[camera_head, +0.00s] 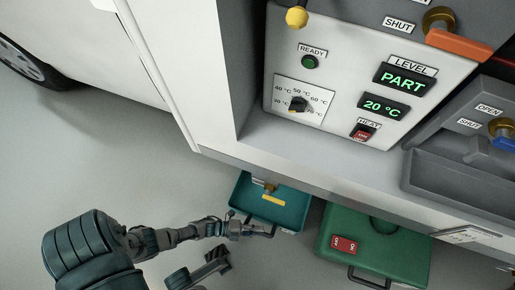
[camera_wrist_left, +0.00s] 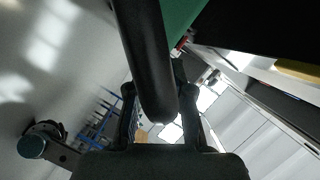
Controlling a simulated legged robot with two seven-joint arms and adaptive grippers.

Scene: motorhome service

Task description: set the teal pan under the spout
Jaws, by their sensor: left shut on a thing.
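The teal pan (camera_head: 290,217) is a shallow open tray on the floor, partly tucked under the edge of the vehicle's service bay. A brass spout (camera_head: 266,186) shows above the pan's back part, and a yellow strip (camera_head: 273,199) shows inside the pan. My left gripper (camera_head: 243,229) is at the pan's front side, shut on its dark handle (camera_head: 262,233). In the left wrist view the dark rounded handle (camera_wrist_left: 150,65) passes between the fingers of my left gripper (camera_wrist_left: 160,120). My right gripper cannot be made out.
A green case (camera_head: 340,222) with a red label and dark handle stands close to the right of the pan. The service bay's sill (camera_head: 300,175) overhangs both. The control panel (camera_head: 340,85) above reads PART and 20 °C. The floor (camera_head: 150,180) left of the pan is clear.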

